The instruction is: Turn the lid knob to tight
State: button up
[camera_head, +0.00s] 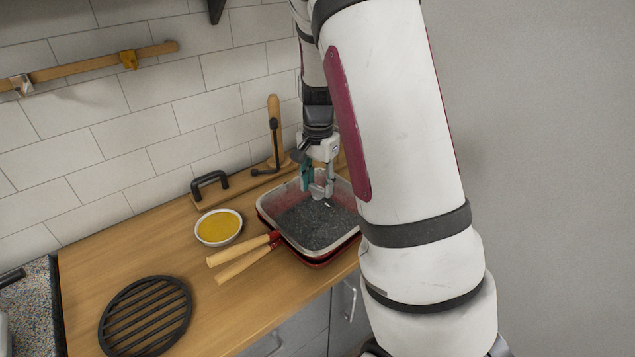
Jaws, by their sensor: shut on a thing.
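A square red pan (267,219) with a pale inner rim stands on the wooden counter, to the left of my arm. A dark grey speckled surface (308,226) fills its inside; I cannot tell whether this is a lid or the pan's contents. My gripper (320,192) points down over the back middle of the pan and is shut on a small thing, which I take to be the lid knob. The fingers hide most of it, and its turn position cannot be read. My arm covers the pan's right side.
Two wooden handles (243,249) stick out to the pan's front left. A bowl of yellow contents (218,227) stands close on the left. A round black grate (146,318) lies at front left. A board with a black handle (210,180) and an upright wooden piece (274,125) stand behind.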

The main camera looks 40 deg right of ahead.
aim_at(318, 186)
jog(key=shift+m, duration=1.1)
jog(key=o, duration=1.1)
jog(key=shift+o, duration=0.2)
notch_tip(318, 186, up, 12)
